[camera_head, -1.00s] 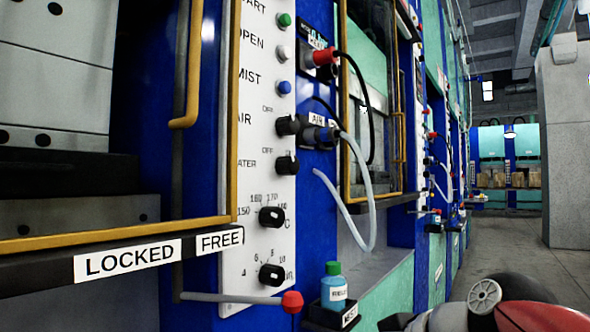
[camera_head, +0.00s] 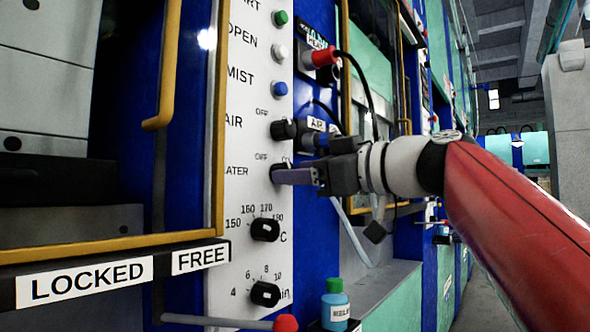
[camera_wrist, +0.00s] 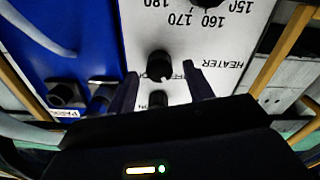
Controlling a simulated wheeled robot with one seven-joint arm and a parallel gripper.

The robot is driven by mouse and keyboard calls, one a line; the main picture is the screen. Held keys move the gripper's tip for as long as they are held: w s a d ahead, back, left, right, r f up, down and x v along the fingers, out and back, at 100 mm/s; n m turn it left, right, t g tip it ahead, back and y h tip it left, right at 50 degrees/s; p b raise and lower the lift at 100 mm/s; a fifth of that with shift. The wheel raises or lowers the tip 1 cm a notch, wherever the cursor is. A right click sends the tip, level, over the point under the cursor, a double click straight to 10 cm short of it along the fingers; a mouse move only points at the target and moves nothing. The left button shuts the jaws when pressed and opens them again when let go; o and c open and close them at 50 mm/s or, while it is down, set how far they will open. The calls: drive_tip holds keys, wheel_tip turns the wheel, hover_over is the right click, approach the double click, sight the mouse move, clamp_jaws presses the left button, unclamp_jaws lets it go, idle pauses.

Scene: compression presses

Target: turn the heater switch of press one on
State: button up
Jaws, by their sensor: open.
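The heater switch of the near press is a black round knob on the white panel (camera_head: 258,90). In the wrist view, which is upside down, the heater knob (camera_wrist: 160,66) sits beside the HEATER label (camera_wrist: 219,68), with a small light mark at its lower right edge. In the wrist view my gripper (camera_wrist: 160,72) is open, one finger on each side of the knob. I cannot tell whether the fingers touch it.
The AIR knob (camera_head: 283,130) is just above, and the temperature dial (camera_head: 265,230) and time dial (camera_head: 265,294) are below. A hose and black cable hang right of the panel. A red-tipped lever (camera_head: 286,323) and a bottle (camera_head: 335,305) stand low. A yellow-framed guard is at left.

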drive_tip(key=shift+w+a, duration=0.45)
drive_tip(key=shift+a, duration=0.1)
drive_tip(key=c, duration=1)
drive_tip(key=shift+m, duration=0.4)
drive_tip(key=m+p, duration=0.2)
drive_tip(key=m, duration=0.9)
drive_tip(key=shift+p, duration=0.3)
drive_tip(key=shift+f, duration=0.1)
